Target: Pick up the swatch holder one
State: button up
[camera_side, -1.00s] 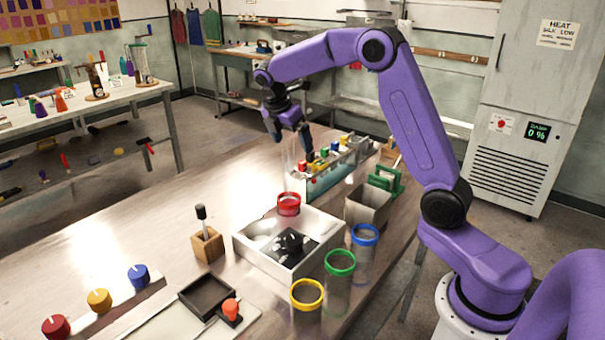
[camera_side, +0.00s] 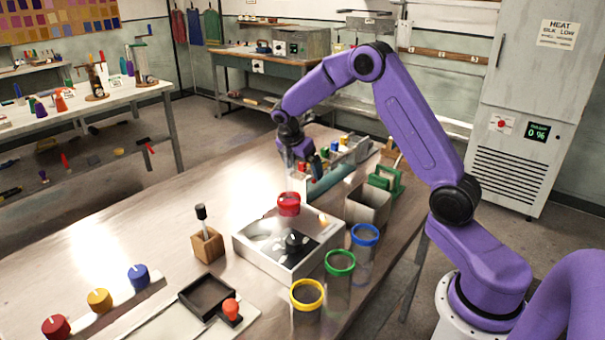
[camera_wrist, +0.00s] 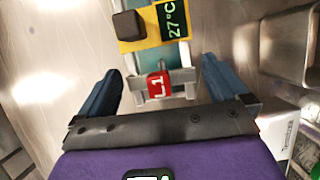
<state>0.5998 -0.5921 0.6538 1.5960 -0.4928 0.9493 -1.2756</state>
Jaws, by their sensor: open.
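The swatch holder with a red block marked L1 (camera_wrist: 158,86) is in the wrist view, at the near end of the teal bath. It hangs on a pale metal crossbar and lies between my fingers, a little nearer the left one. My gripper (camera_wrist: 163,70) is open, with dark blue fingers on either side of the red block and visible gaps to it. In the side view my gripper (camera_side: 308,174) is low over the near end of the bath (camera_side: 335,178). There the fingers partly hide the red block.
A yellow unit (camera_wrist: 150,30) with a black knob and a 27°C display sits just beyond the red block. More coloured holders line the bath.

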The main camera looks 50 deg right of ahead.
jog(key=c, duration=0.9)
jog(key=r, duration=0.9)
jog(key=shift+a+r, duration=0.2)
jog(key=s+a+r, duration=0.2)
jog(key=s+a, duration=0.4)
jog(key=a, duration=0.6)
jog(key=shift+a, duration=0.35)
jog(key=shift+r, duration=0.1)
